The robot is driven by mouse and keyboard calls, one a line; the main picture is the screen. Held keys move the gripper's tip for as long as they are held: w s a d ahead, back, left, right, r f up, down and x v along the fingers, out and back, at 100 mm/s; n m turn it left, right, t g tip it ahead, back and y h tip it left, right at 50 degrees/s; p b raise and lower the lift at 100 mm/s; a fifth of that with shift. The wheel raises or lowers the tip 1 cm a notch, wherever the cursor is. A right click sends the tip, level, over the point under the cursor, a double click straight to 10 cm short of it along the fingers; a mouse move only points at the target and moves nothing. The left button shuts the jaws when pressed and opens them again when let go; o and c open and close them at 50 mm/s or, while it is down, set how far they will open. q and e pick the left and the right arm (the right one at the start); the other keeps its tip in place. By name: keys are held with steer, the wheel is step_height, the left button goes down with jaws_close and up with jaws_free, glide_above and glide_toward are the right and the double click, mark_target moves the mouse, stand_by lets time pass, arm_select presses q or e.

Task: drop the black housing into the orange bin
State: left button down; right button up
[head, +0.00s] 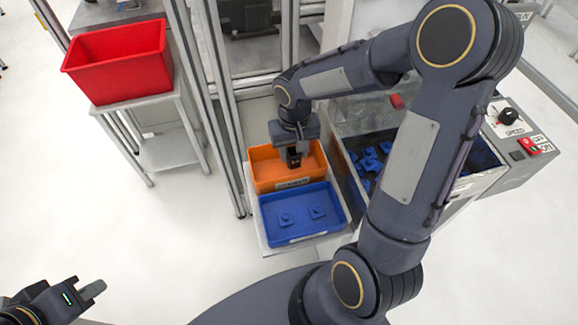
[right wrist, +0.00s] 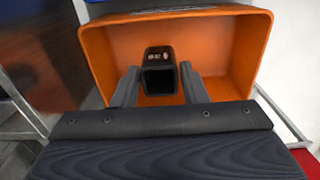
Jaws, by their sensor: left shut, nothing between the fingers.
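The black housing (right wrist: 158,72), a small hollow block with an open end, sits between the two fingers of my right gripper (right wrist: 159,76), which look closed on its sides. The orange bin (right wrist: 222,50) lies behind and below it in the right wrist view. In the head view my right gripper (head: 293,157) points down over the orange bin (head: 268,171), with the housing (head: 294,161) partly hidden at its tips. I cannot tell how far the housing is above the bin floor. My left gripper (head: 92,290) is shut and empty at the lower left, far from the bin.
A blue tray (head: 275,238) with two blue parts adjoins the orange bin in front. A red bin (head: 118,62) stands on a stand at the left. A machine with blue parts (head: 371,158) and a control panel (head: 515,140) is at the right. Metal frame posts rise behind.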

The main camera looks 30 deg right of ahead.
steer(key=o, duration=0.3)
steer(key=shift+o, duration=0.2)
steer(key=shift+r, duration=0.1)
step_height(320, 180, up, 8)
steer(key=shift+f, duration=0.2)
stand_by(0.3)
